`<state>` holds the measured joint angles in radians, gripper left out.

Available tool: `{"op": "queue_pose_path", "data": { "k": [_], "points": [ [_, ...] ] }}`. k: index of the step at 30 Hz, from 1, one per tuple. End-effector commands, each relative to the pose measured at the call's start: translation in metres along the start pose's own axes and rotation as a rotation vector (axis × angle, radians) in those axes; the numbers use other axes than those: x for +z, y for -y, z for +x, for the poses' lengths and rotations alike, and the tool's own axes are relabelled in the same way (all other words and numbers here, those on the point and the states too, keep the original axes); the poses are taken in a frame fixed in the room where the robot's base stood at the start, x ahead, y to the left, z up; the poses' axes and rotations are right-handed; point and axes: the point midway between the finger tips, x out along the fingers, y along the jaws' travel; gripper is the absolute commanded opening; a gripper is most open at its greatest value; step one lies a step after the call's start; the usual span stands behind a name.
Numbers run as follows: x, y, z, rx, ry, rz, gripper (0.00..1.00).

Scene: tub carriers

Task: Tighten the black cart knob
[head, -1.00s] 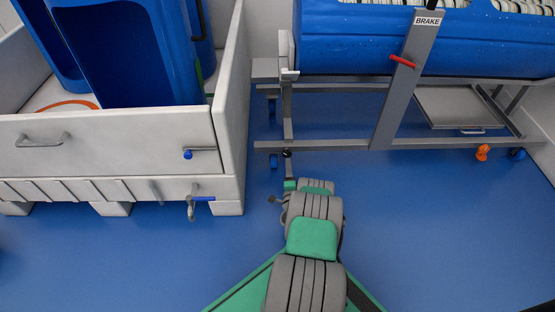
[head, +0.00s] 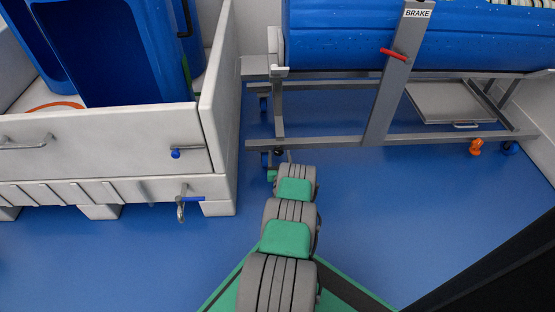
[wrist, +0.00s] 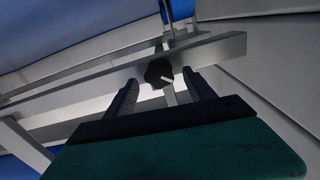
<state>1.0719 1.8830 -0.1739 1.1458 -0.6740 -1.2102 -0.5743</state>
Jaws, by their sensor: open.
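The black knob (wrist: 158,72) is on the end of a grey rail of the cart frame (wrist: 222,47), with a pale line across its face. In the head view it shows as a small dark spot (head: 279,152) on the cart's lower left. My gripper (wrist: 160,84) is open, with its two dark ridged fingers pointing at the knob, one on each side of it in the picture. I cannot tell whether the fingertips reach past the knob; no contact shows. In the head view my arm hides most of the gripper.
The cart carries a blue tub (head: 345,38), with a red lever (head: 394,54) on its BRAKE post (head: 388,100). An orange knob (head: 476,147) sits at its lower right. A white bin (head: 100,145) stands close on the left. Blue floor (head: 370,215) is clear in front.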

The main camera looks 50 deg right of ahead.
Motion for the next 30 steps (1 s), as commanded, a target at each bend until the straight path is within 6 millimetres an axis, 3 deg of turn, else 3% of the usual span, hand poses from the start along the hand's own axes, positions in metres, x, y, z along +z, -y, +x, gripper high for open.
{"op": "queue_pose_path", "data": {
  "k": [4,11,30],
  "points": [
    [0.0005,0.0008,0.0111,0.000,-0.001,0.000,0.63],
    [-0.0015,0.0008,0.0121,0.000,0.000,0.001,0.63],
    [-0.0010,0.0006,0.0117,0.000,0.000,0.002,0.12]
  ]
}}
